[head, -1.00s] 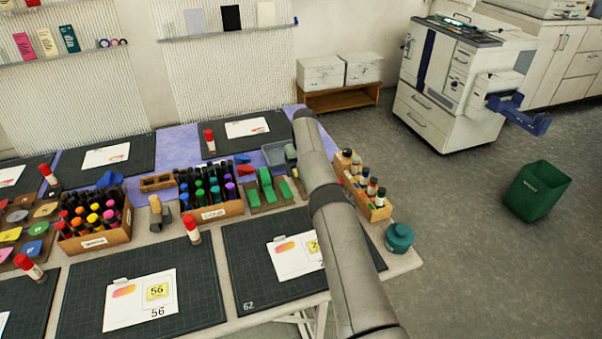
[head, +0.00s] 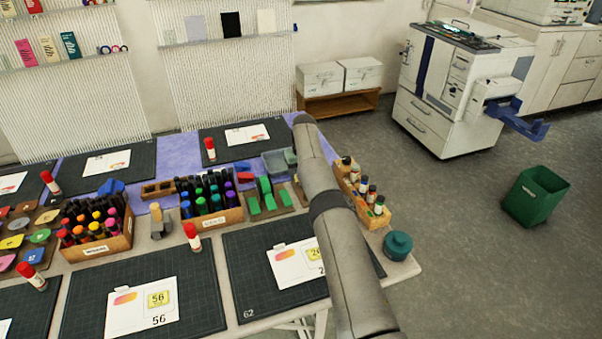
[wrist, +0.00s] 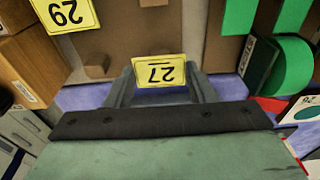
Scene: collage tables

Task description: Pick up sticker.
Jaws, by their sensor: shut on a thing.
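A yellow sticker marked 27 (wrist: 158,72) sits between the fingertips of my gripper (wrist: 160,80) in the wrist view. The gripper is shut on it, and the number appears upside down. Another yellow sticker marked 29 (wrist: 66,13) lies at the upper left on a brown surface, apart from the gripper. In the head view my arm hides the gripper and the held sticker. A card with a yellow 56 sticker (head: 158,299) lies on the front cutting mat, and a second card's yellow sticker (head: 315,253) is partly hidden by my arm.
Marker boxes (head: 96,243), green blocks (head: 254,203) and a bottle rack (head: 379,212) crowd the table's middle and right. A teal jar (head: 398,246) stands near the right edge. A green bin (head: 535,197) is on the open floor at right.

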